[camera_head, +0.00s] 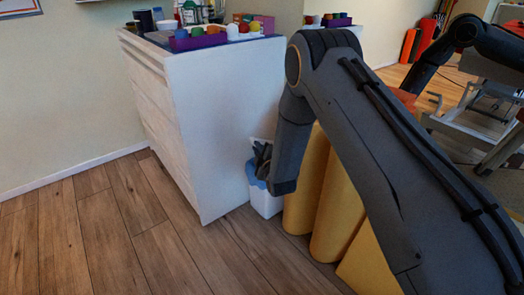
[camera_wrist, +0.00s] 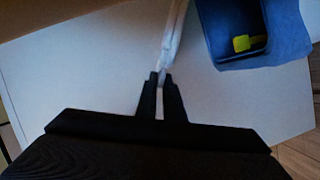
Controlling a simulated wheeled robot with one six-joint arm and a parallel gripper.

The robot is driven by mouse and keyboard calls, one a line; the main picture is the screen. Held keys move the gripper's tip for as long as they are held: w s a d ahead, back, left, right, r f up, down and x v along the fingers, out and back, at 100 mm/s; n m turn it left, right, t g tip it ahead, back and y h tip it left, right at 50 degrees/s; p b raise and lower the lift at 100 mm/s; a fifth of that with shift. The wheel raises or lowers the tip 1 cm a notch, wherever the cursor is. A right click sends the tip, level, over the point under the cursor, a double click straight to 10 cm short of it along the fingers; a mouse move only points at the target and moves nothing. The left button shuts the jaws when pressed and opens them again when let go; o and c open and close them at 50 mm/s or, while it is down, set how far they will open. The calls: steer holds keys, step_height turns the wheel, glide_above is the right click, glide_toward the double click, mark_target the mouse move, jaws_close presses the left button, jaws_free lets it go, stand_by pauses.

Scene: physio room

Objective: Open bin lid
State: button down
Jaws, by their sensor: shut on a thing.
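A small white bin with a blue rim (camera_head: 264,204) stands on the floor beside the white cabinet. My gripper (camera_head: 262,160) is at its top, partly hidden by my own arm. In the wrist view my gripper (camera_wrist: 161,79) is shut on the edge of a thin white lid (camera_wrist: 173,35), seen nearly edge-on. The bin's blue upper part (camera_wrist: 285,45) is to the right of the fingers in that view. Its mouth is uncovered and dark inside, with a small yellow item (camera_wrist: 242,43) in it. How the lid joins the bin cannot be seen.
The white cabinet (camera_head: 220,120) stands close left of the bin, with a purple tray (camera_head: 200,40) and bottles on top. Yellow rolls (camera_head: 307,190) stand close right of the bin. Open wooden floor (camera_head: 120,235) lies in front and left.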

steer(key=shift+w+d+r, duration=0.2)
steer(key=shift+d+r, duration=0.1)
steer(key=shift+r, duration=0.1)
steer(key=c, duration=1.9)
jaws_free()
steer(key=p+v, duration=0.2)
steer(key=v, duration=0.5)
steer(key=shift+s+r+p, duration=0.15)
steer(key=shift+s+p, duration=0.25)
